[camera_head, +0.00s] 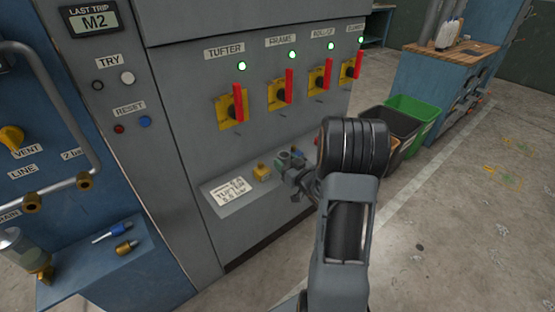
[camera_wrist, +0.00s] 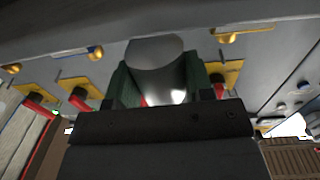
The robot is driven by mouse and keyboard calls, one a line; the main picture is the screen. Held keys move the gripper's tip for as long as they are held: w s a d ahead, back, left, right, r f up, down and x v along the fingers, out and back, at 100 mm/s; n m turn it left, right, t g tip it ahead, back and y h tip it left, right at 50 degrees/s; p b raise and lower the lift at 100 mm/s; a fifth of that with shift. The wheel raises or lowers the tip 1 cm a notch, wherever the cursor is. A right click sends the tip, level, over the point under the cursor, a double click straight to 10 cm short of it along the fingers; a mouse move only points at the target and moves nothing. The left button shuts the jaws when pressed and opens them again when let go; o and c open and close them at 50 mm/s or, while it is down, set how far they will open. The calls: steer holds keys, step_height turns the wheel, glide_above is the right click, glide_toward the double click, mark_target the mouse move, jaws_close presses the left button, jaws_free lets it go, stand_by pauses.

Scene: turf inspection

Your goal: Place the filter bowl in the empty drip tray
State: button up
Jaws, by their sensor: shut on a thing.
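I cannot identify an empty drip tray for certain in either view.
The grey cabinet (camera_head: 185,130) has several red-handled switches under green lamps. Its ledge (camera_head: 222,208) carries a label and a yellow block (camera_head: 262,172). At left, a blue shelf (camera_head: 75,275) holds a screwdriver and brass fitting, beside a clear cup (camera_head: 28,252). Bins (camera_head: 418,108) stand behind my arm.

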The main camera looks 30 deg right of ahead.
steer(key=w, duration=0.3)
steer(key=w+f, duration=0.1)
steer(key=shift+w+a+b, duration=0.3)
steer(key=shift+a+b, duration=0.05)
steer(key=shift+f, duration=0.25)
steer(key=shift+f, duration=0.1)
steer(key=o, duration=0.7)
